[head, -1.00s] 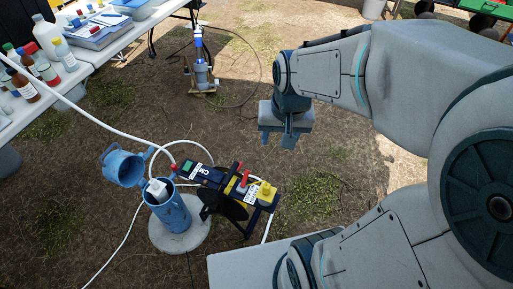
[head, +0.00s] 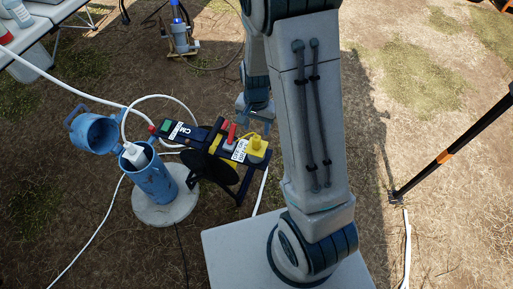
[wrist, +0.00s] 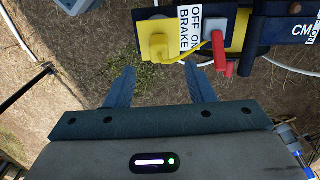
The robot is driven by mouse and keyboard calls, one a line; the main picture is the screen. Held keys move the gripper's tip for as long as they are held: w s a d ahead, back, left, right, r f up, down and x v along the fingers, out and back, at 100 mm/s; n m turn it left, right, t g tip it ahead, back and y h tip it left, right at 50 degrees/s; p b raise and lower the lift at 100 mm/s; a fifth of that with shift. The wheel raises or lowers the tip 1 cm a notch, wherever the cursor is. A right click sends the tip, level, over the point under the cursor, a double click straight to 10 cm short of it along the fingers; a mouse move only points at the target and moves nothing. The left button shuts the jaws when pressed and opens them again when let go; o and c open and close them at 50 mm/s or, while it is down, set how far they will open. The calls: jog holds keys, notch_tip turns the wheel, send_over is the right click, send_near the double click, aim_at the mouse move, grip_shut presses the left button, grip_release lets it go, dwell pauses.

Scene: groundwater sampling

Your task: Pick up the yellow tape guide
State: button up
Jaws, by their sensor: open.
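The yellow tape guide (head: 257,146) is a small yellow knob on the right end of the dark tape reel frame (head: 243,180). In the wrist view the yellow tape guide (wrist: 157,42) sits at the top, beside the white "OFF ON BRAKE" label. A thin yellow strand runs from it toward the red lever (wrist: 219,55). My gripper (wrist: 158,86) is open and empty, its two fingers pointing toward the guide with a visible gap between. In the head view my gripper (head: 255,112) is just behind the guide, partly hidden by my arm.
A blue well casing (head: 155,184) with an open lid stands on a round concrete pad (head: 165,210), left of the reel. White tubing (head: 95,97) loops around it. A blue pump unit (head: 181,38) stands behind. A black and orange pole (head: 450,148) is at right.

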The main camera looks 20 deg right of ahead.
aim_at(256, 137)
jog(key=f+b, duration=0.2)
jog(key=f, duration=0.6)
jog(key=shift+s+f, duration=0.1)
jog(key=shift+s, duration=0.1)
grip_shut()
